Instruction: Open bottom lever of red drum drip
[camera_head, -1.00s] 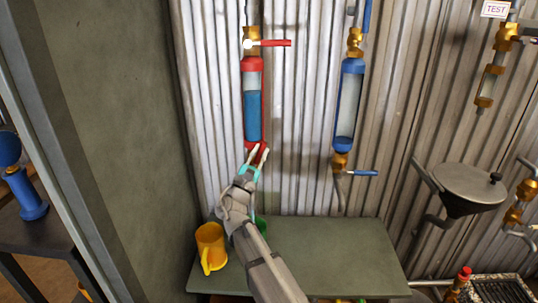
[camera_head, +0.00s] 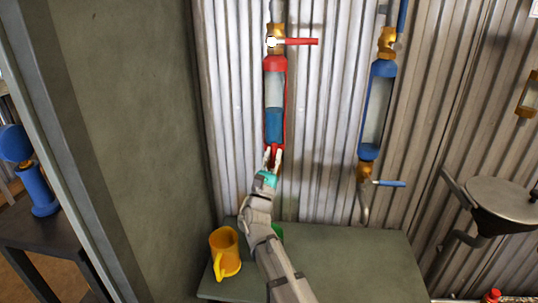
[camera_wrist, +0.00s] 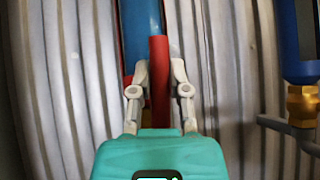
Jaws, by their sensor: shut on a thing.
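The red drum drip (camera_head: 275,85) hangs upright on the corrugated wall, a clear tube with red ends and blue liquid in its lower part. Its top lever (camera_head: 302,41) is red and points right. The bottom lever (camera_wrist: 158,75) is a red bar between my fingers in the wrist view, in front of the tube. My gripper (camera_head: 273,155) is at the drum's lower end, shut on this lever. The bottom valve is mostly hidden behind my gripper.
A blue drum drip (camera_head: 376,110) with a blue lever (camera_head: 390,183) hangs to the right. Below are a green-grey table (camera_head: 350,260), a yellow mug (camera_head: 225,252) and a green thing (camera_head: 278,231) partly behind my arm. A metal funnel (camera_head: 500,195) stands at right.

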